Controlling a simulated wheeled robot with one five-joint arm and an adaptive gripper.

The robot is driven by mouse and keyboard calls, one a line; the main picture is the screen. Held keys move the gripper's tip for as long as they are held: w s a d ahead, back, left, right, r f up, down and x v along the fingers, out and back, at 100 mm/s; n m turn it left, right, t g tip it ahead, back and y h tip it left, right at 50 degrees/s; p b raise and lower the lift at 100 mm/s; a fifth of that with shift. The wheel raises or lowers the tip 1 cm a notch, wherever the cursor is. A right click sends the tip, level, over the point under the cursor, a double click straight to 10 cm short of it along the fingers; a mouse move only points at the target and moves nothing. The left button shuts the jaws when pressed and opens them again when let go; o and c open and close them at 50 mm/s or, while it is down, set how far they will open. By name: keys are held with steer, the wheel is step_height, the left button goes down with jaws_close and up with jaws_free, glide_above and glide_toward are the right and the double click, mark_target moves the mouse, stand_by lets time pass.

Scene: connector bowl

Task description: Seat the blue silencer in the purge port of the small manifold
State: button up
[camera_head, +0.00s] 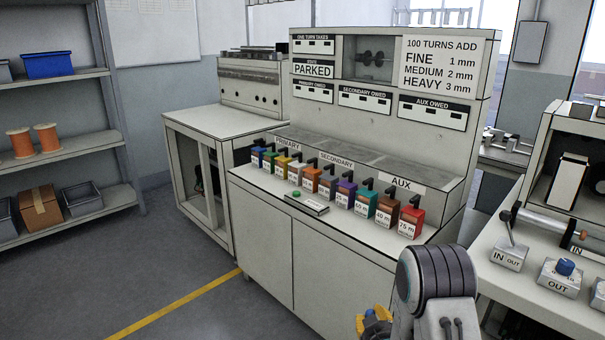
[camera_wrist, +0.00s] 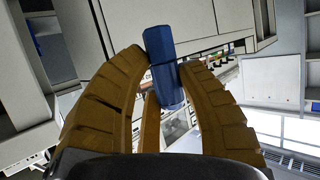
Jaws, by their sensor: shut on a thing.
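My gripper (camera_wrist: 163,68) has its ribbed tan fingers closed on a blue, faceted, elongated piece, the blue silencer (camera_wrist: 164,70). The silencer sticks out past the fingertips in the wrist view. In the camera_head view only part of my gripper (camera_head: 374,324) shows, yellow, at the bottom edge beside my arm. It is in front of the white cabinet, clear of the blocks at the right. A small grey block marked IN and OUT (camera_head: 508,257) and another with a blue top piece (camera_head: 560,280) stand on the right bench. I cannot tell which is the small manifold; no purge port is readable.
A row of coloured containers (camera_head: 330,188) lines the ledge of the central cabinet (camera_head: 300,250). The right bench (camera_head: 497,283) also carries a horizontal cylinder (camera_head: 548,223). Shelves (camera_head: 60,150) stand at the left. The floor at the lower left is open.

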mark_target(374, 312)
step_height(374, 312, up, 16)
steer(key=p, duration=1.4)
steer(key=shift+d, duration=0.1)
